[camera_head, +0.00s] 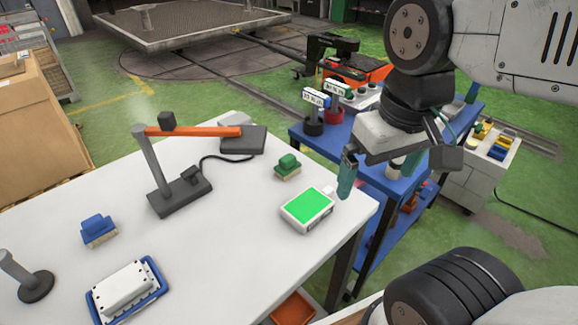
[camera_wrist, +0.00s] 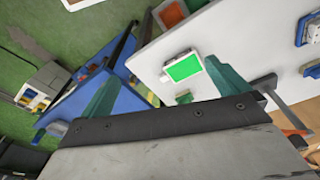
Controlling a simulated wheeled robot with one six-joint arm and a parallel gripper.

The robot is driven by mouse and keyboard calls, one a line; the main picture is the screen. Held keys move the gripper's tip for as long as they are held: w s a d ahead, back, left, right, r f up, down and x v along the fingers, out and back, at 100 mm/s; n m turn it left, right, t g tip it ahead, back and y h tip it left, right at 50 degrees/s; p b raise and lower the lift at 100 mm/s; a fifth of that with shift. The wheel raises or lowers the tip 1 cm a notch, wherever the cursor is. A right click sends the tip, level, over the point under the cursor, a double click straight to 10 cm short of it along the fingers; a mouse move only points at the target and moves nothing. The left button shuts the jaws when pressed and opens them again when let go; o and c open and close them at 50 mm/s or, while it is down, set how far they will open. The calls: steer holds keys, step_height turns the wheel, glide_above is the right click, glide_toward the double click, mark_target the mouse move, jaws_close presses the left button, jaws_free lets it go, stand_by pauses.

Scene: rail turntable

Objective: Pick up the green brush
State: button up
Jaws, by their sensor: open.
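The green brush (camera_head: 287,166) stands on the white table, with a green handle on top and pale bristles below. In the wrist view a small green piece, likely the green brush (camera_wrist: 184,98), shows at the lower edge of the table area, partly hidden by my gripper. My gripper (camera_head: 396,168) is open and empty, to the right of the brush and above the table's right edge. In the wrist view its two teal fingers (camera_wrist: 158,75) are spread wide apart with nothing between them.
A green-screened device (camera_head: 308,209) stands between brush and table edge. A lamp-like stand with an orange arm (camera_head: 195,131) is left of the brush. A blue brush (camera_head: 98,229) and blue tray (camera_head: 95,312) lie further left. A blue cart (camera_head: 310,139) adjoins the table.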

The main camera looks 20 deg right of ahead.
steer(key=c, duration=0.4)
steer(key=n+g, duration=0.1)
steer(key=n, duration=0.3)
glide_above(287, 157)
steer(key=f, duration=1)
steer(key=shift+s+d+f, duration=0.25)
steer(key=shift+s+d, duration=0.05)
steer(key=shift+s, duration=0.05)
steer(key=shift+w+f, duration=0.15)
steer(key=shift+f, duration=0.1)
steer(key=shift+w+a+f, duration=0.1)
steer(key=shift+a+f, duration=0.05)
steer(key=shift+f, duration=1.75)
steer(key=shift+a+f, duration=0.1)
steer(key=shift+f, duration=1.75)
